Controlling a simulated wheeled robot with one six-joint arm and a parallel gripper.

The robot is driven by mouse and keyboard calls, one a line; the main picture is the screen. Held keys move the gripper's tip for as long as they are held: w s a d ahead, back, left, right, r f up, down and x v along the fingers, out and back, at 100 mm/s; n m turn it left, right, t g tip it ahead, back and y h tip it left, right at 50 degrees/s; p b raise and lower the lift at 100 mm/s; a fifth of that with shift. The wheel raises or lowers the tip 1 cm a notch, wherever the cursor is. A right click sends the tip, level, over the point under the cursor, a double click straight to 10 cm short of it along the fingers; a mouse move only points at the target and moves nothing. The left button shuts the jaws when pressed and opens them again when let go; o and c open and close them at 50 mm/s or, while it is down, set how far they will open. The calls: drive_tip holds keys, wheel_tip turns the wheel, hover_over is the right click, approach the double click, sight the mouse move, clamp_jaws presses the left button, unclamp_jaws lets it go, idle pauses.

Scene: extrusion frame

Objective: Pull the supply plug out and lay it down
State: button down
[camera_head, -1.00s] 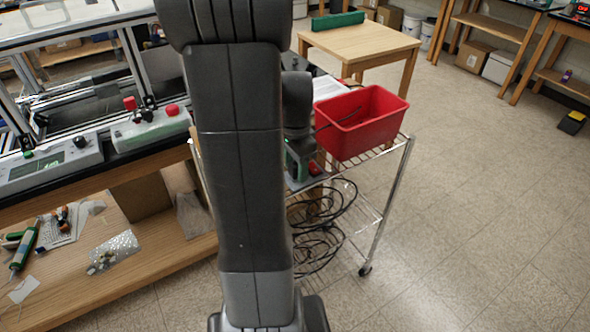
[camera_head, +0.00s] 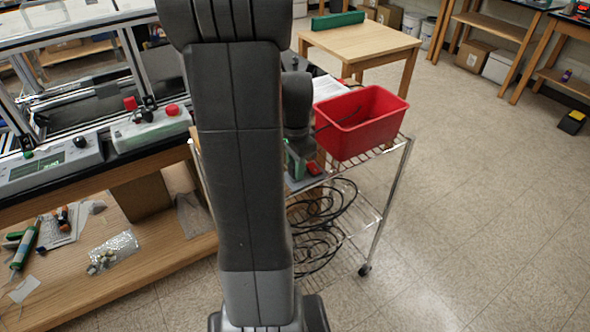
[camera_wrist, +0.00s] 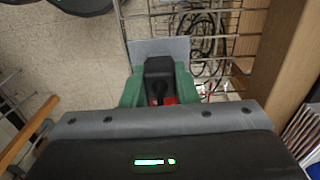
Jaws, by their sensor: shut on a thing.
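In the wrist view my gripper (camera_wrist: 158,88) has its green fingers closed on the two sides of a black block, which I take to be the supply plug (camera_wrist: 159,68). A dark cord seems to run from it toward the palm, and a bit of red shows between the fingers. A grey plate (camera_wrist: 150,46) lies just beyond the fingertips. Whether the plug is still seated in a socket is hidden. In the head view my gripper (camera_head: 300,160) is low over the cart, mostly behind my arm, with a red part (camera_head: 314,168) beside it.
A red bin (camera_head: 362,122) with a dark cable over its edge stands on the wire cart (camera_head: 397,150), right of my gripper. Coiled black cables (camera_head: 318,250) lie on the cart's lower shelf. A workbench (camera_head: 85,185) is at left. Open floor is at right.

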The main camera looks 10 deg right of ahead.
drive_tip(key=shift+r+p, duration=2.4)
drive_tip(key=shift+r, duration=0.6)
